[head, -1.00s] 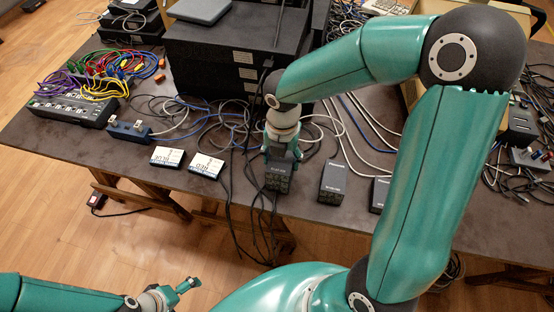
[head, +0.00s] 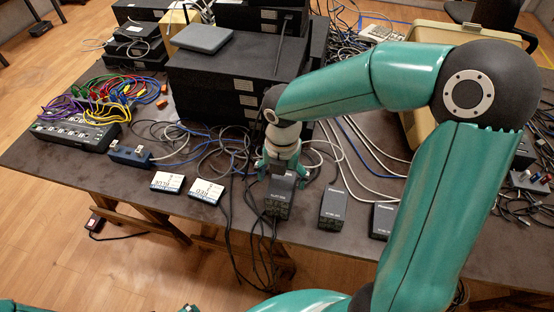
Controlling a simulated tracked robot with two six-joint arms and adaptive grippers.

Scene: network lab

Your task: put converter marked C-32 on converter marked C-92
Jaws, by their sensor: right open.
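Several dark box-shaped converters stand along the table's front edge. The left one (head: 280,190) is under my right gripper and shows a taller front than its neighbours, as if two are stacked. I cannot be sure of that. The middle converter (head: 334,204) and the right converter (head: 381,220) stand apart from it, the right one partly behind my arm. The markings are too small to read. My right gripper (head: 281,173) is open, its fingers spread at either side of the left converter's top, near its back end. Only a scrap of my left gripper (head: 187,308) shows at the bottom edge.
Two white-labelled boxes (head: 167,181) (head: 206,190) lie left of the converters. A blue box (head: 130,153) and a black cable unit (head: 72,134) are farther left. Loose cables run behind the converters and hang over the front edge. Stacked black equipment (head: 238,70) stands behind.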

